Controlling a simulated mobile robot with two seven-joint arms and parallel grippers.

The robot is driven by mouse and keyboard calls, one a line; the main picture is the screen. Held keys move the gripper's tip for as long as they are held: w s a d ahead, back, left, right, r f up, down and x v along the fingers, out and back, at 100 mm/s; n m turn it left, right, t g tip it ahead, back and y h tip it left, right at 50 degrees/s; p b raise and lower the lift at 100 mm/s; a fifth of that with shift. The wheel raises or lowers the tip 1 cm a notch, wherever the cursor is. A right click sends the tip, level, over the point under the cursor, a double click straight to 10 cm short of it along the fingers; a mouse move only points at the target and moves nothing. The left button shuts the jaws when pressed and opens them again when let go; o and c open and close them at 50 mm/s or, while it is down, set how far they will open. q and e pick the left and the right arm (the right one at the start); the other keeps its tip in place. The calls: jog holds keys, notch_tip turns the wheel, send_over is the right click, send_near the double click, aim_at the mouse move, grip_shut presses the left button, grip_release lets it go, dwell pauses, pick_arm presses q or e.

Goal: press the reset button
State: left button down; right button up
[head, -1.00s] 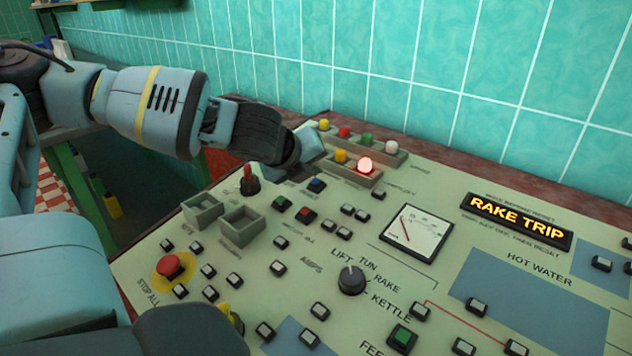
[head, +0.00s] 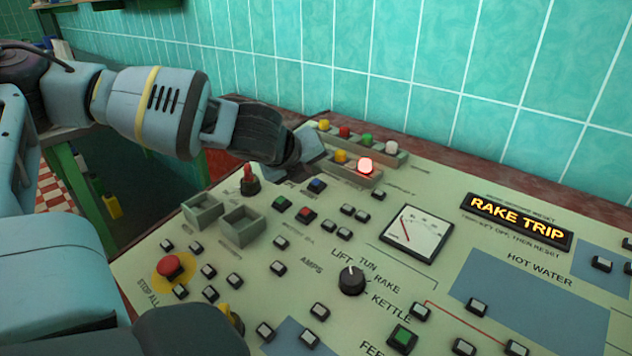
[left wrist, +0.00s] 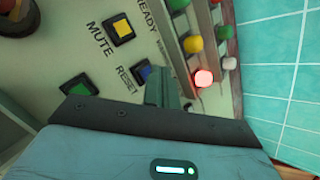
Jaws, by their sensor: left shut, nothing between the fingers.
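The blue button (head: 316,185) sits on the sloping panel. In the left wrist view the blue button (left wrist: 145,71) has the label RESET beside it and is partly hidden by my fingers. My left gripper (head: 316,160) is shut and empty, over the panel just behind the blue button in the head view. In the left wrist view its fingers (left wrist: 163,84) are together close beside the button; I cannot tell whether they touch anything. A RAKE TRIP sign (head: 516,221) is lit on the panel.
A lit red lamp (head: 365,167) and other coloured lamps stand in raised rows near the gripper. A yellow button (left wrist: 121,29) labelled MUTE and a green button (left wrist: 78,87) are close by. A red stop button (head: 170,266) and a red-tipped lever (head: 249,180) stand up from the panel.

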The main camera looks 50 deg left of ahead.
pick_arm(q)
jog(key=shift+f, duration=0.1)
dwell(0.4)
jog(key=shift+w+f, duration=0.1)
jog(key=shift+f, duration=0.15)
